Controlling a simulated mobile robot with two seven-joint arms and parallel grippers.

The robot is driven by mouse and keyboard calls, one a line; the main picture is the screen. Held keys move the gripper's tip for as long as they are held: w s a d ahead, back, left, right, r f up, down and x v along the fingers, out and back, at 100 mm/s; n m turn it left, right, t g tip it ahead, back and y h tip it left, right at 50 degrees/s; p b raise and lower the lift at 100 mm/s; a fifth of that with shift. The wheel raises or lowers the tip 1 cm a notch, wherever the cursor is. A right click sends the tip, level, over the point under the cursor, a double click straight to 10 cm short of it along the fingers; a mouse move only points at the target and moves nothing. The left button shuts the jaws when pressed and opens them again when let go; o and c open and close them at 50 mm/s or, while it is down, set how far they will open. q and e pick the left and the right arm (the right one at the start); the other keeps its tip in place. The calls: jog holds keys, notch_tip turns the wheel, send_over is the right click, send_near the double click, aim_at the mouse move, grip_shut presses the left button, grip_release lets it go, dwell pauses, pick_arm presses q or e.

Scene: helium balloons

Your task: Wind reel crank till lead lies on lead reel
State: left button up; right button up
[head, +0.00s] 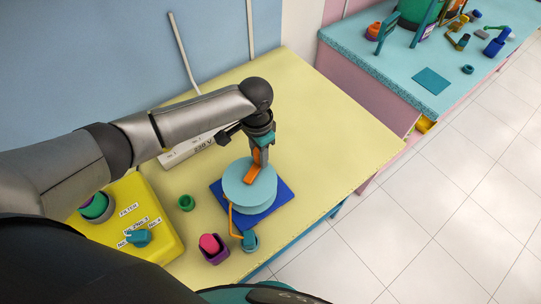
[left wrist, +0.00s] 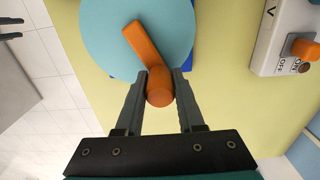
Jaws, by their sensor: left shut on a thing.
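The lead reel is a light blue disc (head: 247,190) on a dark blue square base (head: 279,201), on the yellow table. Its orange reel crank (head: 257,165) lies across the top, and its arm shows in the left wrist view (left wrist: 141,43). My left gripper (left wrist: 160,82) is shut on the crank's round orange knob (left wrist: 160,94), from above. An orange lead (head: 230,219) runs from the reel's left side down to a small teal piece (head: 250,241) at the base's front. How much lead lies on the reel is hidden under the disc. My right gripper is not in view.
A yellow filter box (head: 165,235) stands left, with a green ring (head: 186,202) and a purple holder with a pink piece (head: 212,247) between it and the reel. A white 230 V strip (head: 200,152) lies behind. The yellow table's right side (head: 340,150) is clear.

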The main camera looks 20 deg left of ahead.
pick_arm(q)
jog(key=shift+a+p, duration=0.35)
jog(key=shift+a, duration=0.35)
jog(key=shift+a+r+p, duration=0.1)
jog(key=shift+a+p, duration=0.4)
jog(key=shift+p, duration=0.05)
jog(key=shift+a, duration=0.1)
jog(key=shift+s+a+p, duration=0.2)
jog(key=shift+a+p, duration=0.3)
jog(key=shift+p, duration=0.05)
